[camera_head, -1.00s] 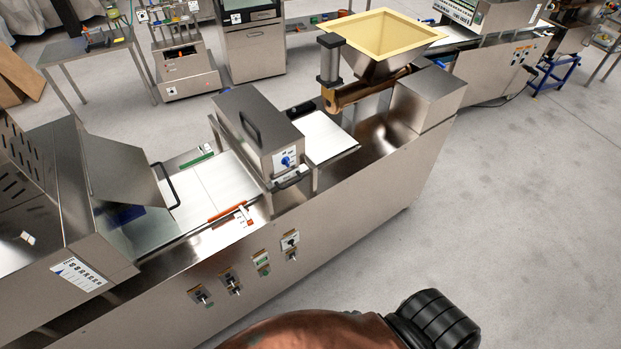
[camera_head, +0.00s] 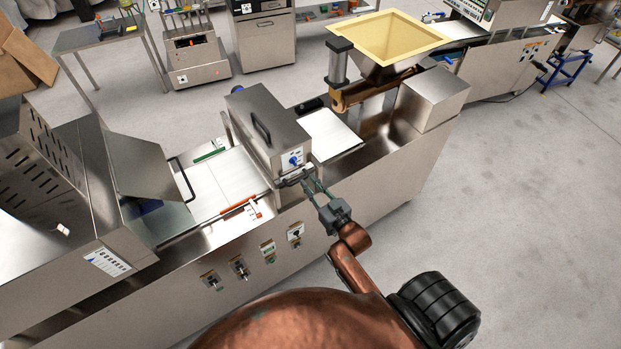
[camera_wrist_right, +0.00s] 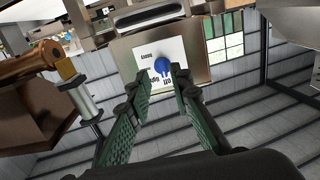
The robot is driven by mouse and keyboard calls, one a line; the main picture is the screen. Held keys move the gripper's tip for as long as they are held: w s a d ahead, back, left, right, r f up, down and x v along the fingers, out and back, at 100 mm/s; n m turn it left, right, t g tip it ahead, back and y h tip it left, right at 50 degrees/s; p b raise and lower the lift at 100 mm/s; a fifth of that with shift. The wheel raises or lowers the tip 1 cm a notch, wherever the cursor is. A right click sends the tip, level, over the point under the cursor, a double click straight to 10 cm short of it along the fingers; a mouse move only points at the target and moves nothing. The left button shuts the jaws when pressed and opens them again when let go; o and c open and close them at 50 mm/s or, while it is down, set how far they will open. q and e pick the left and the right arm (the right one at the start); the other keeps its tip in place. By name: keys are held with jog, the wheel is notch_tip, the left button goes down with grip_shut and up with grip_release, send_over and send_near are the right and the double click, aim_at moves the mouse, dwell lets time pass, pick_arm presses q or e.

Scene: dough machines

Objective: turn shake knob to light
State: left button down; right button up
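The blue knob (camera_head: 295,160) sits on a white label on the front of the steel box over the conveyor. In the right wrist view the blue knob (camera_wrist_right: 162,64) is straight ahead, just beyond the fingertips, on the white label (camera_wrist_right: 147,55). The label's words appear upside down and are too small to read surely. My right gripper (camera_head: 310,184) is in front of the box, a little below and right of the knob. In the wrist view its green-padded fingers (camera_wrist_right: 163,76) are apart with nothing between them. Contact with the knob cannot be told. My left gripper is not in view.
A black handle (camera_head: 292,178) juts out below the knob, close to my right fingers. Several other switches (camera_head: 268,248) line the machine's lower front. A yellow-rimmed hopper (camera_head: 392,40) stands at the machine's far end. The floor to the right is clear.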

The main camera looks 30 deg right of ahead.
aim_at(296, 164)
jog(key=shift+w+d+r+b, duration=0.1)
jog(key=shift+w+r+b, duration=0.15)
jog(key=shift+w+b, duration=0.7)
jog(key=shift+w+a+r+b, duration=0.1)
jog(key=shift+w+r+b, duration=0.2)
jog(key=shift+w, duration=1.3)
jog(key=shift+w+d+r+b, duration=0.15)
jog(key=shift+w+b, duration=0.55)
jog(key=shift+w, duration=0.55)
jog(key=shift+w+r+p, duration=0.15)
jog(key=shift+p, duration=0.25)
jog(key=shift+c, duration=0.3)
grip_shut()
jog(key=m+p, duration=0.4)
jog(key=m, duration=0.1)
jog(key=m+p, duration=0.2)
jog(key=shift+r+m, duration=0.3)
jog(key=shift+r, duration=0.05)
jog(key=shift+c, duration=1)
grip_release()
jog(key=shift+f+m, duration=0.3)
jog(key=shift+m, duration=0.1)
jog(key=shift+o, duration=1.3)
jog(key=shift+f+b, duration=0.1)
jog(key=shift+b, duration=0.2)
